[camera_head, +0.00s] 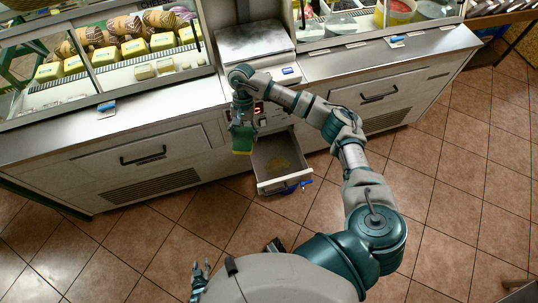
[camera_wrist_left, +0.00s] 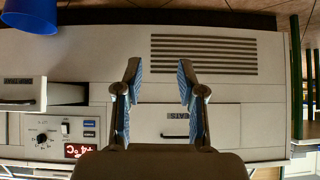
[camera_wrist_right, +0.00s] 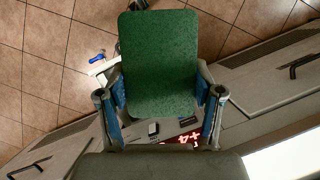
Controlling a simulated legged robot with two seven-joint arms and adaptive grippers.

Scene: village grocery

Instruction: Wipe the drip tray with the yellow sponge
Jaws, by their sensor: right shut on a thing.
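The sponge (camera_head: 242,138), yellow with a green face, hangs from my right gripper (camera_head: 242,118) in front of the counter. In the right wrist view its green face (camera_wrist_right: 158,60) fills the space between the fingers of my right gripper (camera_wrist_right: 162,105), which is shut on it. The drip tray (camera_head: 266,186) is a pulled-out drawer, low at the counter front, with a yellowish patch on its floor. The sponge is above and left of the tray, apart from it. My left gripper (camera_head: 199,275) is low near my body; the left wrist view shows it (camera_wrist_left: 158,75) open and empty.
A blue-handled item (camera_head: 295,187) shows beside the tray's front corner. The counter front (camera_head: 150,158) has drawers and vents. A scale plate (camera_head: 252,40) sits on the counter between glass cases with cheeses and tubs. A blue bucket (camera_wrist_left: 30,15) shows in the left wrist view. The tiled floor (camera_head: 440,200) is mostly clear.

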